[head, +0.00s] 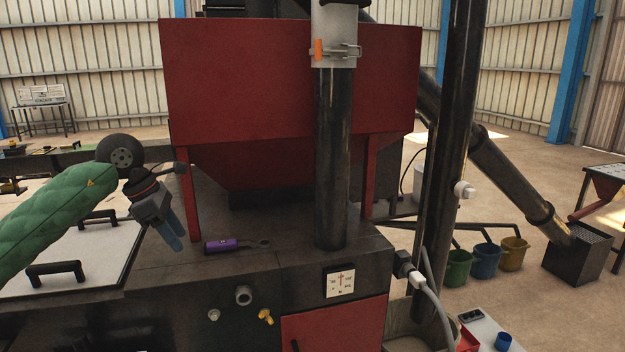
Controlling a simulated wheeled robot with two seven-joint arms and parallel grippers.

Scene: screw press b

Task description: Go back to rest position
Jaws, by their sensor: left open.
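My left gripper (170,236) comes in from the left on an arm in a green padded sleeve. Its bluish fingers point down and to the right, above the dark top of the screw press (150,275). It is open, with nothing seen between the fingers. A purple-handled tool (222,245) lies on the press top to the right of the fingers, apart from them. My right gripper does not show.
A red hopper (290,90) stands on the press behind the gripper, with a dark vertical pipe (333,160) in front. A light lid with black handles (80,255) lies below my left arm. Several coloured buckets (486,262) stand on the floor at right.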

